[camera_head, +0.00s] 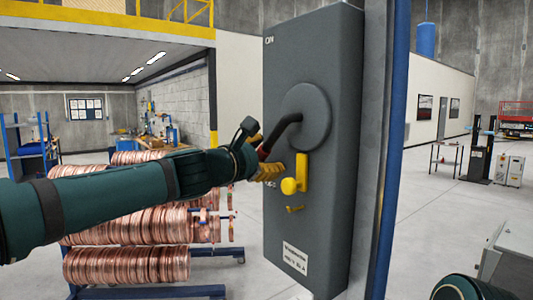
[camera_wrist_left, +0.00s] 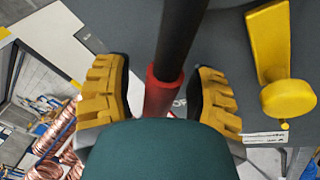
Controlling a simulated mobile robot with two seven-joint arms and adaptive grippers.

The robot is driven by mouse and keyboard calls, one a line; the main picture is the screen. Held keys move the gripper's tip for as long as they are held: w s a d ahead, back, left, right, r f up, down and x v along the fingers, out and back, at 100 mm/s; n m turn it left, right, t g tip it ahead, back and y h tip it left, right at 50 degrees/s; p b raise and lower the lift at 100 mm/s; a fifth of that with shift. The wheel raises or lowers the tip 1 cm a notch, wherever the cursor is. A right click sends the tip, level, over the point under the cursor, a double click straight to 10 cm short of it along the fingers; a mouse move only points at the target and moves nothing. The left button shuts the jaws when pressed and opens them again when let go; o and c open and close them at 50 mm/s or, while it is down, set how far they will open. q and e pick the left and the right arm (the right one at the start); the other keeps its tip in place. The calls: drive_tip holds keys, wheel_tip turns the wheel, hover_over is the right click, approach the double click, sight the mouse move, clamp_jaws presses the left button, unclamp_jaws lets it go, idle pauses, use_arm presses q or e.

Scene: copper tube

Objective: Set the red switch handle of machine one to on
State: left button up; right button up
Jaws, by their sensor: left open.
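The switch box (camera_head: 340,200) is a tall grey cabinet with "ON" printed at its upper left. A round hub (camera_head: 308,112) on its front carries a bent black lever ending in a red handle (camera_head: 263,153), which points down and left. My left gripper (camera_head: 268,157) is at the red handle, with yellow-padded fingers open. In the left wrist view, the red handle (camera_wrist_left: 160,95) lies between the two separated fingers, with a gap on each side. The lower lettering on the box is mostly hidden.
A yellow latch with a round knob (camera_head: 290,186) sticks out just right of my left gripper. A blue-edged post (camera_head: 385,150) stands right of the box. Copper coils (camera_head: 130,265) sit on a rack below my left arm.

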use_arm(q)
drive_tip(key=shift+w+d, duration=0.2)
drive_tip(key=shift+w, duration=0.05)
clamp_jaws()
